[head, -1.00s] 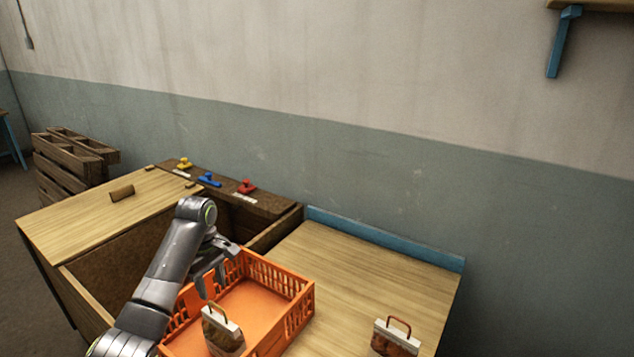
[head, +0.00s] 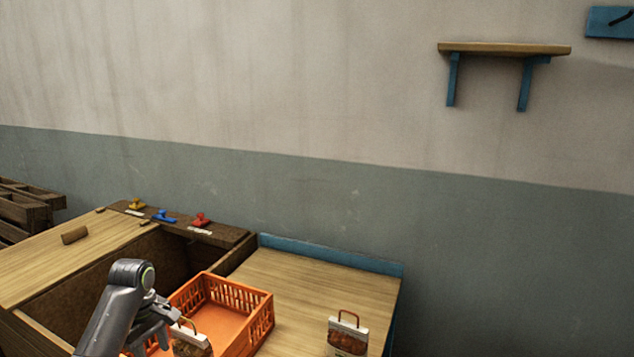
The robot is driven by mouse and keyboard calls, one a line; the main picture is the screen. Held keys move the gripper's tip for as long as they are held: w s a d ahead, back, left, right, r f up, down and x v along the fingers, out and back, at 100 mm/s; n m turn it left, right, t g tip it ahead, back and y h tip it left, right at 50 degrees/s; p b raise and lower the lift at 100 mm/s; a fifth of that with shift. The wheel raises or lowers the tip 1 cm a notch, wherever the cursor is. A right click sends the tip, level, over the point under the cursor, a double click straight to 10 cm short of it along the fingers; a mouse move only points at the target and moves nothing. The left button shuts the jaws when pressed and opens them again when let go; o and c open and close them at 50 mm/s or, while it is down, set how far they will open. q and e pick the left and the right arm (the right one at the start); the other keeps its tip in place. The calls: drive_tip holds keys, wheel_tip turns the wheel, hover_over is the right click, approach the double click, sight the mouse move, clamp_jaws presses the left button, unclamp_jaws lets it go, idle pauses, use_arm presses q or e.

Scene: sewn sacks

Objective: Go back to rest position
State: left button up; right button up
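My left gripper (head: 152,338) is at the lower left of the head view, over the left side of the orange crate (head: 258,318). Its fingers look apart, with nothing seen between them. A sack (head: 192,346) with a white top band and a loop handle stands in the crate, just right of the fingers. Its lower part is cut off by the frame edge. A second sack (head: 347,340), brown with a white band and handle, stands upright on the wooden table (head: 325,285) right of the crate. My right gripper is out of view.
An open wooden bin (head: 150,255) with a lid board (head: 40,265) lies left of the crate. Red, blue and yellow stamp-like items (head: 165,216) sit on its back ledge. A wall shelf (head: 505,48) hangs at upper right. The table between crate and second sack is clear.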

use_arm(q)
drive_tip(key=s+d+f+m+t, duration=0.1)
drive_tip(key=s+d+f+m, duration=0.2)
drive_tip(key=s+f+m, duration=0.85)
drive_tip(key=s+d+r+m+t+y, duration=0.1)
drive_tip(key=s+d+t+y, duration=0.15)
drive_tip(key=s, duration=2.25)
wheel_tip(320, 180, down, 27)
drive_tip(key=a+g+h+b, duration=0.1)
drive_tip(key=a+b, duration=0.1)
drive_tip(key=b, duration=0.2)
drive_tip(key=s+f+b, duration=0.1)
drive_tip(key=s+f, duration=0.6)
drive_tip(key=f, duration=0.3)
drive_tip(key=s+d+f+g+b, duration=0.1)
drive_tip(key=s+f+b, duration=0.1)
drive_tip(key=s+f, duration=0.5)
wheel_tip(320, 180, down, 3)
drive_tip(key=shift+s+f+h, duration=0.1)
drive_tip(key=shift+s+h, duration=0.2)
drive_tip(key=shift+h, duration=0.05)
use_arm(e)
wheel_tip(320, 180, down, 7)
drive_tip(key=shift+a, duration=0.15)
